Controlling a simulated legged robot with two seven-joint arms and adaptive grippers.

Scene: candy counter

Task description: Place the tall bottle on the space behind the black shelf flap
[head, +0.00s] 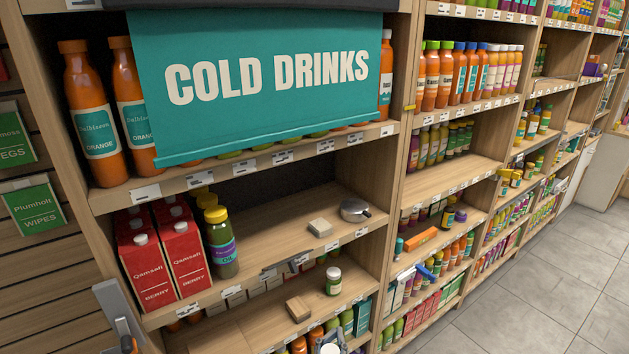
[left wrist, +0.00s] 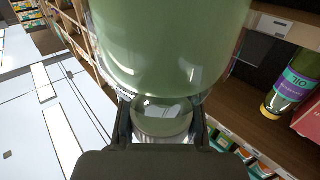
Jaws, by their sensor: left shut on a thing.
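A teal flap lettered COLD DRINKS (head: 265,72) hangs across the upper shelf in the head view, with a dark band above it. I see no plainly black flap; most of the space behind the teal one is hidden. My left gripper (left wrist: 160,135) is shut on the neck end of a tall, clear green bottle (left wrist: 172,45) in the left wrist view. The bottle's body fills the top of that view and its far end is cut off. In the head view, the left gripper (head: 330,345) shows only partly at the bottom edge. My right gripper is not in view.
Orange bottles (head: 98,115) stand beside the flap. More stocked shelves run right.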

